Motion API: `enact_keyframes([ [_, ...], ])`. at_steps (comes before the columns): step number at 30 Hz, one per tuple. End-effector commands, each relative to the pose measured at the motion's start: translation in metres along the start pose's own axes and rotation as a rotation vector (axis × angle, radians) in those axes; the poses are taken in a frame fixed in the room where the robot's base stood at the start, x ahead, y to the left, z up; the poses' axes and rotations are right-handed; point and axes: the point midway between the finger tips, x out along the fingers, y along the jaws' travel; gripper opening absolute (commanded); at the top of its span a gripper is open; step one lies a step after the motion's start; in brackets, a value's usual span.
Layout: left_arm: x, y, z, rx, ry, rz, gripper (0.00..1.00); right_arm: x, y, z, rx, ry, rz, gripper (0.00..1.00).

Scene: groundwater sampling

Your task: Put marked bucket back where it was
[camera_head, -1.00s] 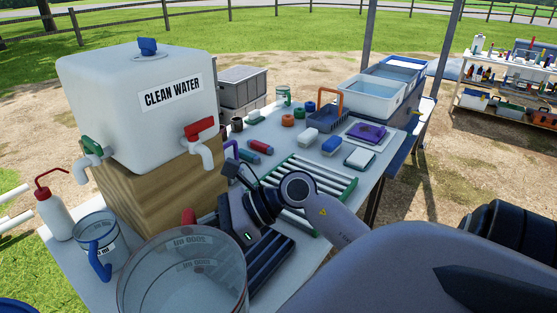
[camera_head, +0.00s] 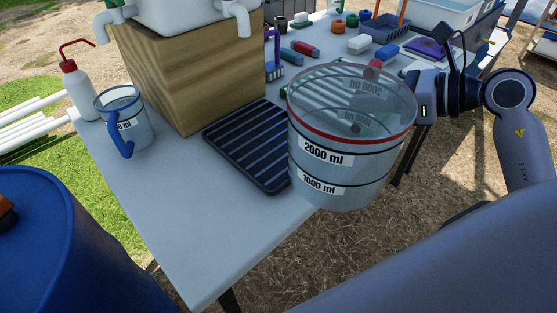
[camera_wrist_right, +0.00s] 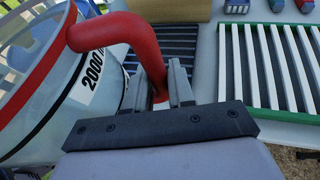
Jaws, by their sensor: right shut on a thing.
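The marked bucket (camera_head: 340,145) is clear, with a red band and labels reading 2000 ml and 1000 ml. In the head view it hangs upright, in front of the right edge of the table (camera_head: 180,225). My right gripper (camera_wrist_right: 165,95) is shut on the bucket's red handle (camera_wrist_right: 115,35) in the right wrist view. In the head view my right gripper (camera_head: 400,85) is mostly hidden behind the bucket. The bucket (camera_wrist_right: 60,85) shows at the left of the wrist view. My left gripper is not in view.
A black ribbed tray (camera_head: 240,140) lies beside the wooden block (camera_head: 190,75). A blue-handled jug (camera_head: 128,125) and red-topped wash bottle (camera_head: 78,90) stand at the left. A green-edged rack (camera_wrist_right: 248,65) lies behind. The near table area is clear. A blue barrel (camera_head: 75,245) stands front left.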

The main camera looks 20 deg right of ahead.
Motion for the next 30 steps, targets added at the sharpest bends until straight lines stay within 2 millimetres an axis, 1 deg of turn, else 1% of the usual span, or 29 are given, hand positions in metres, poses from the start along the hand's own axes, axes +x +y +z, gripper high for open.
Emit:
enact_keyframes([
  [1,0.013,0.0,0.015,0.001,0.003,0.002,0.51,-0.002,-0.005,-0.013,0.008,-0.005,-0.025,0.0],
  [9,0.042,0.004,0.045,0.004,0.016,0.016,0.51,-0.032,-0.021,-0.031,0.067,-0.01,-0.14,0.0],
  [15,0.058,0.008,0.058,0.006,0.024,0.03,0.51,-0.049,-0.024,-0.038,0.101,-0.014,-0.202,0.0],
  [19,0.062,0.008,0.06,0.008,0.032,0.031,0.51,-0.056,-0.024,-0.039,0.116,-0.015,-0.224,0.0],
  [22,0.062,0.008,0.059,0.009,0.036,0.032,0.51,-0.058,-0.025,-0.038,0.122,-0.016,-0.232,0.0],
  [24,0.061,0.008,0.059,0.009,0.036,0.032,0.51,-0.056,-0.026,-0.035,0.124,-0.016,-0.234,0.0],
  [26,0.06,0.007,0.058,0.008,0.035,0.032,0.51,-0.051,-0.027,-0.032,0.123,-0.016,-0.233,0.0],
  [30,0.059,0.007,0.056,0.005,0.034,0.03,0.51,-0.033,-0.033,-0.023,0.123,-0.015,-0.234,0.0],
])
